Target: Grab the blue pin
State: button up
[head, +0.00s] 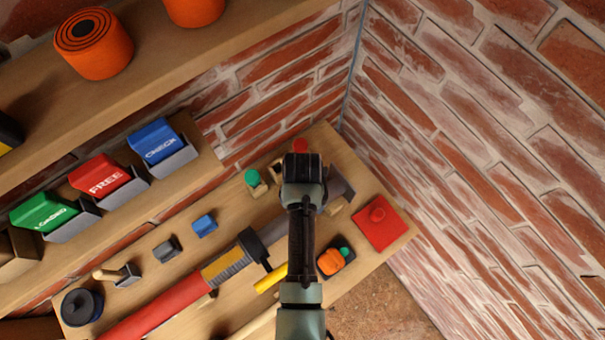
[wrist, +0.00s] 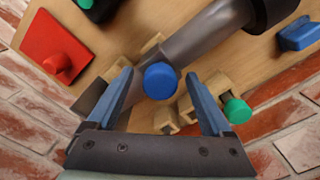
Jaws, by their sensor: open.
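The blue pin (wrist: 160,80) shows its round blue head in the wrist view, between and slightly beyond the fingertips. My gripper (wrist: 159,74) is open, with a finger on each side of the pin and visible gaps to its head. In the head view my gripper (head: 301,163) is over the right part of the lower shelf and hides the blue pin. A green pin (head: 252,178) stands left of the gripper there; it also shows in the wrist view (wrist: 237,110). A red pin (head: 300,146) shows just behind the gripper.
A grey tube (wrist: 205,35) passes close to the blue pin. A red block with a round knob (head: 378,222) and an orange-and-black object (head: 333,261) lie right of the arm. A long red tool (head: 160,304) lies left. Brick walls (head: 460,140) bound the corner.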

jog(key=shift+c, duration=0.2)
jog(key=shift+r, duration=0.1)
grip_shut()
